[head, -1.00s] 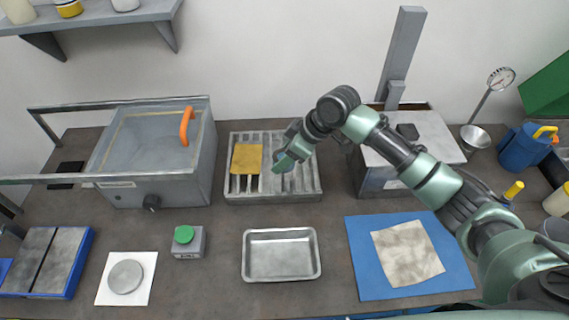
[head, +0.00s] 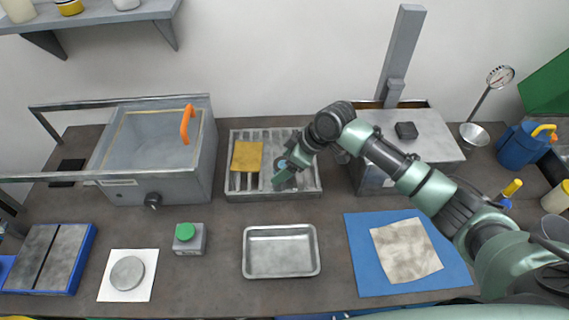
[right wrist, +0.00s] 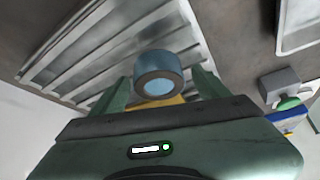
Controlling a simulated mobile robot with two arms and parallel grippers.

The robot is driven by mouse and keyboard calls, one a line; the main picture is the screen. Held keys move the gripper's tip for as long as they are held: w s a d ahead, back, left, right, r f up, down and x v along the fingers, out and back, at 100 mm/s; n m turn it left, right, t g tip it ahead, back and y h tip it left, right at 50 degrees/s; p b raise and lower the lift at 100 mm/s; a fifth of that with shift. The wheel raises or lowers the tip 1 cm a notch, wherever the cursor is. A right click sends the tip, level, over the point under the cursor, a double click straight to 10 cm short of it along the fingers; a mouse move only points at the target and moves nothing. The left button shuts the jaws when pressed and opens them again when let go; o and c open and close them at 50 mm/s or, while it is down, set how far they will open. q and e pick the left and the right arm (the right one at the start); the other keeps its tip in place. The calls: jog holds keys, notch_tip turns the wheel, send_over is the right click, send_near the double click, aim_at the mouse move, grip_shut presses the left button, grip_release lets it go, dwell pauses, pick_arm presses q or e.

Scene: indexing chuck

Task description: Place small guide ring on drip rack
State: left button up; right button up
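The small guide ring (head: 282,164), a blue-grey ring, is at the drip rack (head: 310,187), right of the yellow cloth. The right wrist view shows the ring (right wrist: 158,73) between the spread fingers of my right gripper (right wrist: 163,88), with visible gaps on both sides. Slats of the drip rack (right wrist: 95,55) lie behind it. In the head view my right gripper (head: 284,173) is low over the rack and partly covers the ring. Whether the ring touches the slats is hard to tell. My left gripper is not in view.
A yellow cloth (head: 247,155) lies on the rack's left part. A grey tank (head: 155,180) with an orange hook stands left, a grey box (head: 425,140) right. A metal tray (head: 281,272) and a green-capped block (head: 189,240) are in front.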

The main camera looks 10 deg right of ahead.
jog(key=shift+r, duration=0.1)
jog(key=b+v, duration=0.2)
jog(key=v, duration=1)
jog(key=shift+r, duration=0.15)
